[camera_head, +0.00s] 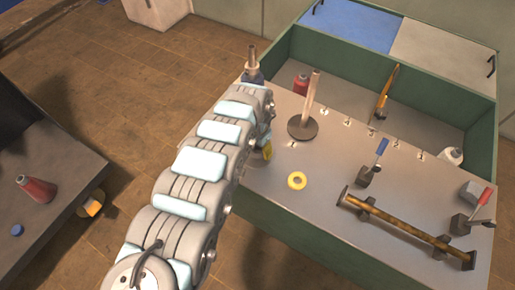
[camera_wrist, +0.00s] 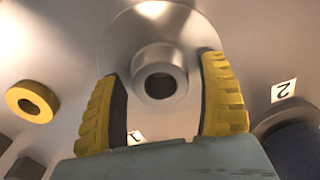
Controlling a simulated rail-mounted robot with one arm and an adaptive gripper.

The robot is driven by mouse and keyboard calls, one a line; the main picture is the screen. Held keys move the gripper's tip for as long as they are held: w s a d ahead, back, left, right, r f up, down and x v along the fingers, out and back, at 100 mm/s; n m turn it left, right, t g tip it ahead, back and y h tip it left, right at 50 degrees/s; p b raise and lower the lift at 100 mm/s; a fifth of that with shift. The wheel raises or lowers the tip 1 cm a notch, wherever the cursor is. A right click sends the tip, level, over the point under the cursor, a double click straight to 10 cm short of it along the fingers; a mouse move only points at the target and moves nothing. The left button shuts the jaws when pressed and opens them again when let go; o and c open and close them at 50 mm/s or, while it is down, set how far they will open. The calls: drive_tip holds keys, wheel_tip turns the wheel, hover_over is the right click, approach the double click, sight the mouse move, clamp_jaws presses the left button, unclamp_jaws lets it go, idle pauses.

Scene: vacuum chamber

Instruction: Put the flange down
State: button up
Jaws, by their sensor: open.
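The flange (camera_wrist: 160,40) is a grey metal disc with a raised round hub and a central hole, in the upper middle of the wrist view. It appears to lie on the grey worktop near the label "1". My gripper (camera_wrist: 161,75) has its two yellow-padded fingers apart, one on each side of the hub, with visible gaps. In the head view my gripper (camera_head: 267,152) is at the left part of the worktop, mostly behind my arm, and the flange there is largely hidden.
A yellow ring (camera_head: 297,181) lies right of my gripper. A post on a round base (camera_head: 303,128) stands behind it. A green-walled bin (camera_head: 345,75) is behind. Numbered labels line the worktop.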

wheel_tip(320, 180, up, 12)
drive_tip(key=p, duration=0.4)
drive_tip(key=shift+f, duration=0.15)
idle(0.3)
